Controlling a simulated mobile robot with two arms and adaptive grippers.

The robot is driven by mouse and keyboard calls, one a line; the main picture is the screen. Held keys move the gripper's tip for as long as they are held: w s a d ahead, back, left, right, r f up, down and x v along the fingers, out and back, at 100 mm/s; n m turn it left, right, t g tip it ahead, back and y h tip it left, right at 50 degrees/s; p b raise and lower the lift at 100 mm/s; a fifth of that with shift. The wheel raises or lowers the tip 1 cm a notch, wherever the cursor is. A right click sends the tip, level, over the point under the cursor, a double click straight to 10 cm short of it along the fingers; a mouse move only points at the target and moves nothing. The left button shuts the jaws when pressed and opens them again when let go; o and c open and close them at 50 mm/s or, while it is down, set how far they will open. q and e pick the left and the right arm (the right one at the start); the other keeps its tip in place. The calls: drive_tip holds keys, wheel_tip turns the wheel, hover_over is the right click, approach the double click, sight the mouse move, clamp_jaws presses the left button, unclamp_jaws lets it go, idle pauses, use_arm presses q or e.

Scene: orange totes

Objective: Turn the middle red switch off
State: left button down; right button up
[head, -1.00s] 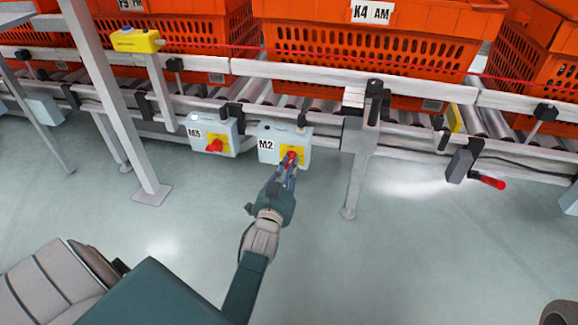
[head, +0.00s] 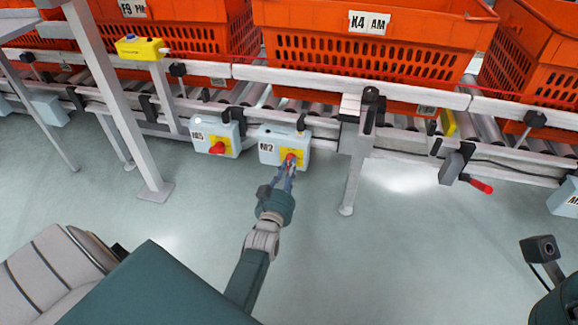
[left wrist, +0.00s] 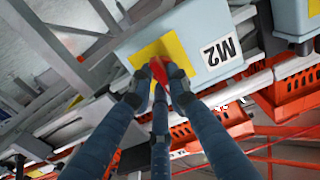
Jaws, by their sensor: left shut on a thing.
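The M2 switch box (head: 268,147) is light blue with a yellow plate and hangs under the conveyor rail. Its red switch (head: 291,158) is partly hidden by my left gripper (head: 289,166). In the left wrist view the red switch (left wrist: 158,70) sits between the fingertips of my left gripper (left wrist: 157,82), which is shut on it. The yellow plate (left wrist: 172,47) shows behind it. To the left, the M3 box (head: 200,142) carries another red switch (head: 217,148). My right gripper does not show clearly in the head view.
A third light blue box (head: 563,200) stands at the right edge. Orange totes (head: 375,65) rest on the roller conveyor. A red-ended handle (head: 482,187) sticks out at right, and a grey support leg (head: 353,185) stands right of M2. The floor in front is open.

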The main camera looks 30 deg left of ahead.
sight(289, 143)
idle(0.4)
use_arm(q)
drive_tip(key=c, duration=1.7)
unclamp_jaws()
drive_tip(key=shift+o, duration=0.2)
wheel_tip(289, 143, up, 10)
